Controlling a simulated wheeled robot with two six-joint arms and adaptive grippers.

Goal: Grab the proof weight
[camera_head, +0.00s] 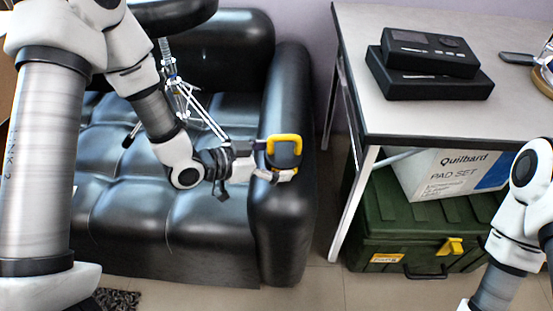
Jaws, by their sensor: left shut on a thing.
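The gripper hides part of the weight. I cannot tell whether the weight touches the armrest. Of my right arm only links show at the right edge; its gripper is out of view.
A black leather sofa (215,225) fills the left and middle. A table (410,115) at the right bears stacked black boxes (430,65). Under it, a Quilbard pad set box (450,172) sits on a green case (400,228). Floor shows between sofa and case.

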